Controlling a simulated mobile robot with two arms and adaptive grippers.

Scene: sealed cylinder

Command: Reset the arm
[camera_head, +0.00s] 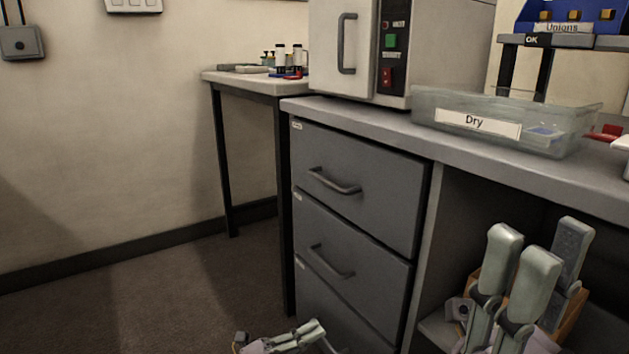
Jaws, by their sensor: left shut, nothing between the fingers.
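My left gripper (312,332) is low at the bottom edge, in front of the lower drawers. Its fingers are together with nothing between them, and part of its arm is cut off by the frame. My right gripper (537,258) is at the lower right, in front of the open shelf space under the bench. Its grey-green fingers point up and stand apart, with nothing seen held between them. The lower part of this gripper is cut off by the frame.
A grey drawer cabinet (352,240) stands under the bench top (375,122). On the bench are an oven-like machine (350,45) and a clear bin labelled Dry (450,105). An orange-brown box (575,312) sits behind my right gripper. Floor (150,300) is clear at left.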

